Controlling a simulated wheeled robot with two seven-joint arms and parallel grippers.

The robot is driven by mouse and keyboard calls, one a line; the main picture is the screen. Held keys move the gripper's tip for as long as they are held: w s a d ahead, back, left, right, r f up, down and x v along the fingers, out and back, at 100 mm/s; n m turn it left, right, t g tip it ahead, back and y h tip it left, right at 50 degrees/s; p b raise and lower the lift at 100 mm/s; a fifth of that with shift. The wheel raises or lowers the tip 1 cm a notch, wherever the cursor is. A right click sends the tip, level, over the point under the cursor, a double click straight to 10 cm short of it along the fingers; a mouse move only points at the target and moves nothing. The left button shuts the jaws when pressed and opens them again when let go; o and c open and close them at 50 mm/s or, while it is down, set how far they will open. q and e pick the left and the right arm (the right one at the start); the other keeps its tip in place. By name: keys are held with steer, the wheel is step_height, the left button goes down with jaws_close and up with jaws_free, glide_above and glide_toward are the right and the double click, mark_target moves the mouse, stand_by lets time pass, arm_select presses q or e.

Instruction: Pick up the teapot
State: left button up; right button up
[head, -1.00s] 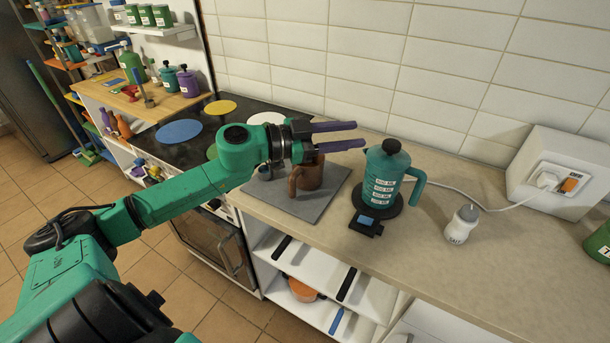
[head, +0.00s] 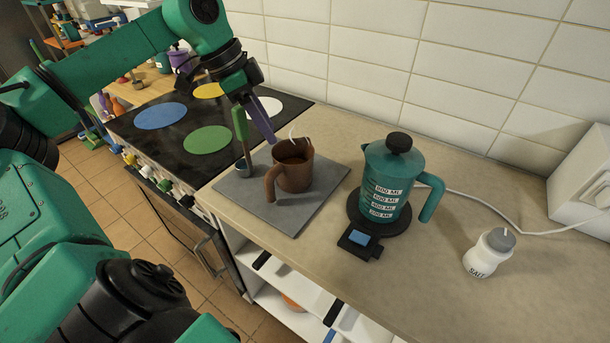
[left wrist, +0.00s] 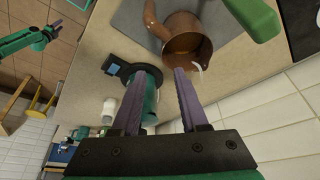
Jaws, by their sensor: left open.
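The teal lidded pot (head: 386,182), the thing most like a teapot, stands upright on a round black base (head: 378,221) on the counter. Its handle points right and white ML labels mark its side. My left gripper (head: 268,138) is open and empty, pointing down just above and behind the brown mug (head: 293,172), left of the pot. In the left wrist view the gripper's fingers (left wrist: 162,75) are apart, with the mug (left wrist: 183,38) beyond them and the pot (left wrist: 150,100) partly hidden by a finger. My right arm's gripper (left wrist: 52,27) shows small at upper left; its opening is unclear.
The mug stands on a grey mat (head: 306,207) beside a green-handled utensil (head: 240,125). A black stove (head: 180,157) lies left. A white salt shaker (head: 488,253) stands right of the pot, with a cable behind. The front right counter is clear.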

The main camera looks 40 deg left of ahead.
mark_target(292, 166)
arm_select(q)
steer(key=shift+s+d+f, duration=0.1)
steer(key=shift+d+f, duration=0.05)
steer(key=shift+f, duration=0.45)
steer(key=shift+d+f, duration=0.1)
steer(key=shift+f, duration=0.5)
steer(key=p+x, duration=0.1)
steer(key=x, duration=0.2)
steer(key=p+x, duration=0.2)
steer(key=x, duration=0.1)
steer(key=w+p+x, duration=0.1)
steer(key=p+x, duration=0.1)
steer(key=x, duration=0.2)
steer(key=shift+r, duration=0.1)
steer(key=x, duration=0.3)
steer(key=shift+w+a, duration=0.1)
steer(key=shift+a, duration=0.15)
jaws_close()
arm_select(e)
steer(key=r, duration=0.1)
steer(key=s+r, duration=0.1)
steer(key=r, duration=0.2)
steer(key=shift+s, duration=0.25)
